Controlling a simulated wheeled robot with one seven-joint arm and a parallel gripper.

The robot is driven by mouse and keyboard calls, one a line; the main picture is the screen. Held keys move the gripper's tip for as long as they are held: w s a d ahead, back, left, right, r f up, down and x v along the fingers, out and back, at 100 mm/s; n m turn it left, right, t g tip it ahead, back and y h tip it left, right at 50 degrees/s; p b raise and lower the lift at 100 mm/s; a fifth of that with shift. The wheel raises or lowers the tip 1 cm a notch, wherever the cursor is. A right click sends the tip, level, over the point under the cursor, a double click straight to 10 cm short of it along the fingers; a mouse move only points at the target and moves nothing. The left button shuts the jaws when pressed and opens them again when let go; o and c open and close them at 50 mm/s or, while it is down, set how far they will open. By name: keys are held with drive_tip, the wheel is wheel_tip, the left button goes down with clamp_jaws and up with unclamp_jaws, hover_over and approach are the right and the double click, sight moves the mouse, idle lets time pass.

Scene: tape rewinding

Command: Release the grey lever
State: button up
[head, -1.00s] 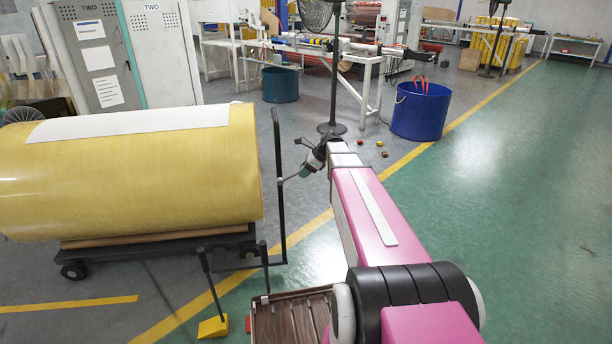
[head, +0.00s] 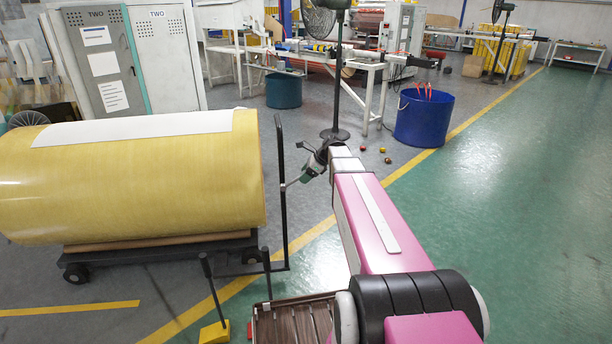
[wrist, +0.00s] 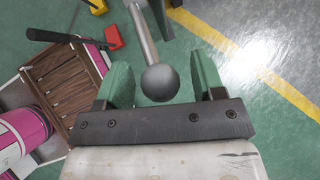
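The grey lever (wrist: 143,33) shows in the wrist view as a rod with a round ball knob (wrist: 160,83) at its near end. My gripper (wrist: 163,80) has two green fingers, one on each side of the knob, with a visible gap on both sides. The gripper is open around the knob. In the head view my gripper (head: 308,172) is small, at the end of my pink arm, beside the trolley's black upright handle. A thin grey rod (head: 291,184) sticks out left of it, probably the lever.
A large yellow roll (head: 130,185) lies on a black trolley (head: 160,253) at left. A brown slatted box (head: 292,318) and black-handled levers, one on a yellow block (head: 214,332), stand in front. A blue bin (head: 424,118) stands beyond. The green floor at right is clear.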

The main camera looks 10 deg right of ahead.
drive_tip(key=v, duration=1)
drive_tip(key=shift+d+r, duration=0.25)
drive_tip(key=shift+r, duration=0.05)
drive_tip(key=shift+s, duration=0.1)
drive_tip(key=s+a+f+n+g+h, duration=0.1)
drive_tip(key=s+a+f+n+h, duration=0.2)
drive_tip(key=s+f+n, duration=0.6)
drive_tip(key=s+a+f+n+g+h, duration=0.1)
drive_tip(key=s+a+f+n+h, duration=0.3)
drive_tip(key=s+f+n, duration=0.6)
drive_tip(key=s+n, duration=0.2)
drive_tip(key=s, duration=0.2)
drive_tip(key=shift+g, duration=0.3)
